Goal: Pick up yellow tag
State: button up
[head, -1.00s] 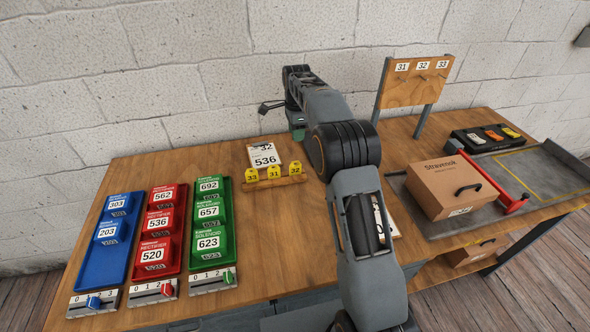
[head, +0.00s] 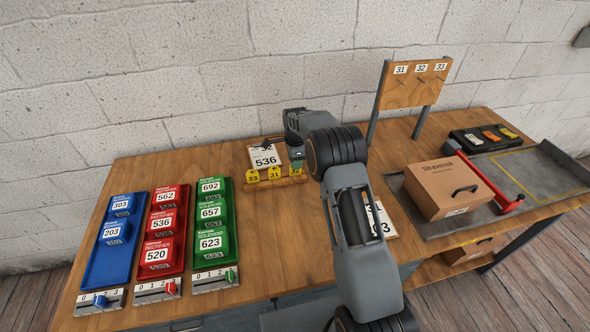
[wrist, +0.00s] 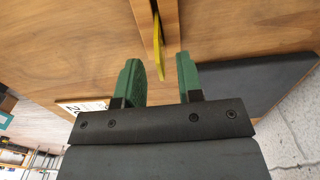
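Small yellow tags stand on a wooden rack (head: 283,182) on the bench. Tag 33 (head: 252,177) and tag 31 (head: 274,173) show in the head view. The tag at the rack's right end is mostly hidden behind my gripper (head: 297,164). In the wrist view a yellow tag (wrist: 158,47) is seen edge-on at the wooden rack. It lies just ahead of the gap between my green fingertips (wrist: 158,61). My gripper is open, with a finger to each side of the tag's line, and I see no contact.
Blue (head: 103,270), red (head: 158,262) and green (head: 226,252) bin trays are left. Right are a hook board (head: 408,90), a cardboard box (head: 440,188) and a black tray (head: 461,137).

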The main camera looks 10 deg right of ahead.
jog(key=shift+f, duration=0.8)
grip_shut()
